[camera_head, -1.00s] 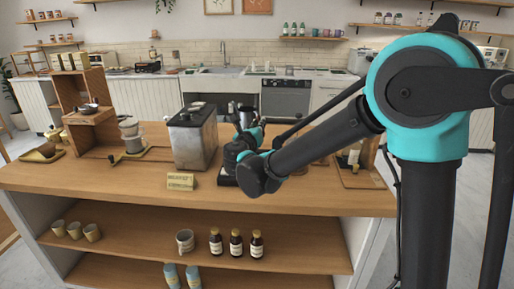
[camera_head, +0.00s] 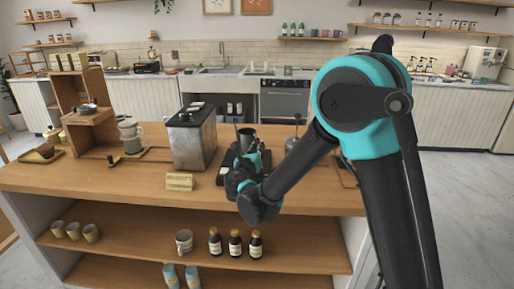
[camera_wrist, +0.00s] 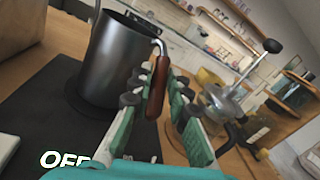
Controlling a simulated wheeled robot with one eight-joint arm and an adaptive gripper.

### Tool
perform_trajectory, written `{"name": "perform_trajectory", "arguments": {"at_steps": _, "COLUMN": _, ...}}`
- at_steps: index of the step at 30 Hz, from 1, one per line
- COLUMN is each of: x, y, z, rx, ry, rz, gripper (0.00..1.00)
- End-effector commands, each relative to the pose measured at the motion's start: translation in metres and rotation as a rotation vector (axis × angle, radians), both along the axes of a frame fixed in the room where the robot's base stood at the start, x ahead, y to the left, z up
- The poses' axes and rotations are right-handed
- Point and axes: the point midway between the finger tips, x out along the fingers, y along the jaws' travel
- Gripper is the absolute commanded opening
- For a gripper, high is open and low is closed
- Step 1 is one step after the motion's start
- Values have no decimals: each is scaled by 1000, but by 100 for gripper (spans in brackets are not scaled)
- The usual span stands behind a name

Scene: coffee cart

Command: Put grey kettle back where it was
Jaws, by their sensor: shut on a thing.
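The grey kettle (camera_wrist: 117,62) is a dark metal vessel with a brown wooden handle (camera_wrist: 158,88). In the wrist view my gripper (camera_wrist: 160,92) has its teal-padded fingers on both sides of the handle, shut on it. The kettle looks upright over a dark round base on a black flat unit (camera_wrist: 70,115) marked "OFF"; I cannot tell whether it touches the base. In the head view the kettle (camera_head: 247,138) shows above my gripper (camera_head: 250,162), partly hidden by it. The black unit (camera_head: 223,178) sticks out to the left.
A metal box-shaped machine (camera_head: 195,140) stands close left of the kettle, with a small sign (camera_head: 180,181) in front. A glass press with a metal lid (camera_wrist: 225,95) stands to the right. The wooden counter's front edge (camera_head: 130,198) is near; bottles (camera_head: 235,243) stand on the shelf below.

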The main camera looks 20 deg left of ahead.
Motion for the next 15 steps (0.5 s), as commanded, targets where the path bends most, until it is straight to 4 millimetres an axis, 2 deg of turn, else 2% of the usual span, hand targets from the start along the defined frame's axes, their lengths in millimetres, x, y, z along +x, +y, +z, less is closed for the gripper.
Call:
{"name": "perform_trajectory", "arguments": {"at_steps": 3, "x": 0, "y": 0, "z": -2, "rx": 0, "ry": -1, "rz": 0, "gripper": 0}}
{"name": "perform_trajectory", "arguments": {"at_steps": 4, "x": 0, "y": 0, "z": -2, "rx": 0, "ry": 0, "rz": 0, "gripper": 19}}
{"name": "perform_trajectory", "arguments": {"at_steps": 8, "x": 0, "y": 0, "z": -2, "rx": 0, "ry": 0, "rz": 0, "gripper": 35}}
{"name": "perform_trajectory", "arguments": {"at_steps": 15, "x": 0, "y": 0, "z": -2, "rx": 0, "ry": 0, "rz": 0, "gripper": 38}}
